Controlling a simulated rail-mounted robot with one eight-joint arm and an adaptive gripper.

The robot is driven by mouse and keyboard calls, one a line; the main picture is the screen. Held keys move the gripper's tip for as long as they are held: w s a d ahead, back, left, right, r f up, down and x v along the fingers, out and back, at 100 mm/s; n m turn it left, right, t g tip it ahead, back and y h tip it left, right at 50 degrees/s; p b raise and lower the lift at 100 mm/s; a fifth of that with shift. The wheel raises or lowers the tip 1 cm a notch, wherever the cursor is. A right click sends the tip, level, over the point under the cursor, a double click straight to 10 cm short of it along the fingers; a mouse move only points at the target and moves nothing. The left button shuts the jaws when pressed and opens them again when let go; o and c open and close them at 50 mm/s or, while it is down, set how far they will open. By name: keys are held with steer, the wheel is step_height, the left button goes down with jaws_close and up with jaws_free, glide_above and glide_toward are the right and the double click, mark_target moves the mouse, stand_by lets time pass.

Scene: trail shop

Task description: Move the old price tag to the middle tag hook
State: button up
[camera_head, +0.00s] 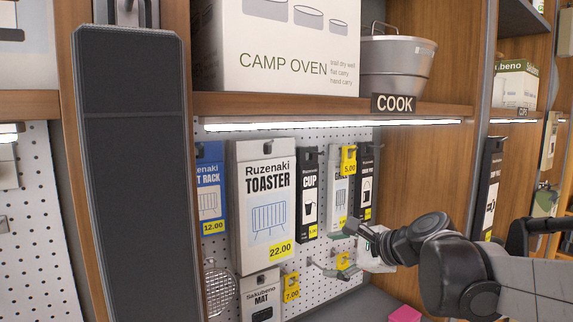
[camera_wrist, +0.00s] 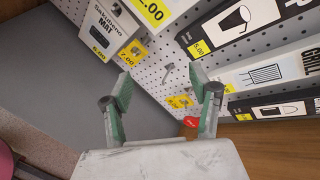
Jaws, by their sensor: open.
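Small yellow price tags hang on the pegboard's lower part. One tag reading 7.00 (camera_head: 291,287) hangs left of a bare metal hook (camera_head: 320,268); in the wrist view these are a yellow tag (camera_wrist: 133,53) and the hook (camera_wrist: 167,73). Another yellow tag (camera_wrist: 180,101) hangs to the right, partly beside my right finger. I cannot tell which tag is the old one. My gripper (camera_head: 348,250) is open and empty, facing the board; in the wrist view its fingers (camera_wrist: 167,90) are spread apart, with the hook and right tag beyond them.
Boxed goods hang close around: a toaster box (camera_head: 265,200), a mat box (camera_head: 260,295) and a cup box (camera_head: 307,190). A tag reading 5.00 (camera_head: 348,160) hangs higher up. The COOK shelf (camera_head: 300,105) runs above. A wooden divider (camera_head: 430,165) stands right. A pink object (camera_head: 405,313) lies below.

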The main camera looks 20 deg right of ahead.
steer(key=w+d+r+m+t+p, duration=0.2)
steer(key=w+d+r+m+t, duration=0.1)
steer(key=d+r+m, duration=0.5)
steer(key=m+t+p, duration=0.2)
steer(key=m+t, duration=0.1)
steer(key=m, duration=0.1)
glide_toward(350, 163)
steer(key=shift+y, duration=0.4)
steer(key=shift+d+f+b+x, duration=0.15)
steer(key=shift+b+x, duration=0.2)
steer(key=shift+x, duration=2.3)
steer(key=shift+d+f+b+x, duration=0.15)
steer(key=shift+b+x, duration=0.2)
steer(key=shift+x, duration=2.3)
steer(key=shift+w+r, duration=0.1)
steer(key=shift+r, duration=0.05)
steer(key=c, duration=1.1)
steer(key=shift+c, duration=0.2)
steer(key=shift+r+p, duration=0.4)
steer(key=shift+r, duration=0.3)
steer(key=shift+s+d, duration=0.15)
steer(key=shift+s, duration=0.4)
